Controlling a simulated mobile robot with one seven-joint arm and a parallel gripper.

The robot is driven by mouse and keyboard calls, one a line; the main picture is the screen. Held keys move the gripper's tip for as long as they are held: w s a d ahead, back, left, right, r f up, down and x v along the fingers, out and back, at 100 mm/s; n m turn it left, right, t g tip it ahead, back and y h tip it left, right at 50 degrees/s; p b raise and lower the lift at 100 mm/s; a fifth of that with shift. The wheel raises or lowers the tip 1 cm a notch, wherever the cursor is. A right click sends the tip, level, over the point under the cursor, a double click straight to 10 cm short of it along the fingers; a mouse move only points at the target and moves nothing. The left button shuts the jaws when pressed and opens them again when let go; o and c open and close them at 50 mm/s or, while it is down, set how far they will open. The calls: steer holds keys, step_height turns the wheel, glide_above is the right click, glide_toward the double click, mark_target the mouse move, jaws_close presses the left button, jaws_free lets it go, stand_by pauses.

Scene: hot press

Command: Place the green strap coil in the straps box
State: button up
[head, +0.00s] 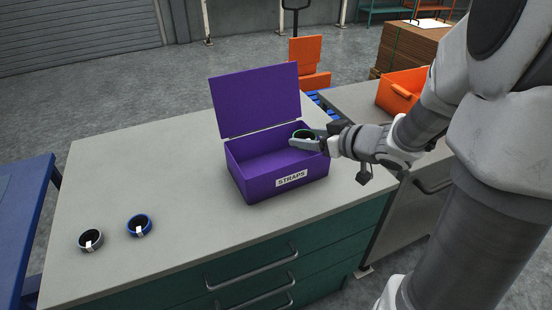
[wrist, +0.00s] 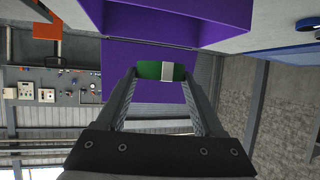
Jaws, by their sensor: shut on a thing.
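A purple box (head: 258,188) labelled STRAPS stands on the workbench with its lid (head: 257,100) open and tilted back. My gripper (head: 306,138) is shut on the green strap coil (head: 304,134), over the right part of the box opening. In the wrist view the green coil (wrist: 148,71) with its white tag is between the fingertips, with the purple box (wrist: 200,15) behind it. The visible inside of the box looks empty. I cannot tell exactly how high the coil is above the box floor.
A grey strap coil (head: 90,241) and a blue strap coil (head: 139,226) lie on the left front of the workbench (head: 180,185). An orange bin (head: 402,92) stands on a surface at the right. The bench left of the box is mostly clear.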

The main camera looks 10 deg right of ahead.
steer(key=shift+w+a+f+b, duration=0.75)
steer(key=shift+w+f+b, duration=0.35)
steer(key=shift+w+f, duration=0.5)
steer(key=shift+w+a+f+b, duration=0.75)
steer(key=shift+w+f+b, duration=0.5)
steer(key=shift+f, duration=0.55)
steer(key=shift+w+a+f+b, duration=0.75)
steer(key=shift+w+f+b, duration=0.2)
steer(key=shift+w+f, duration=0.75)
steer(key=shift+f+b, duration=0.3)
steer(key=shift+f, duration=0.3)
steer(key=o, duration=1.4)
steer(key=shift+s+f, duration=0.1)
steer(key=shift+c, duration=0.2)
steer(key=shift+r+p, duration=0.3)
steer(key=shift+r, duration=0.15)
steer(key=p+v, duration=0.4)
steer(key=v, duration=0.8)
steer(key=shift+r, duration=0.25)
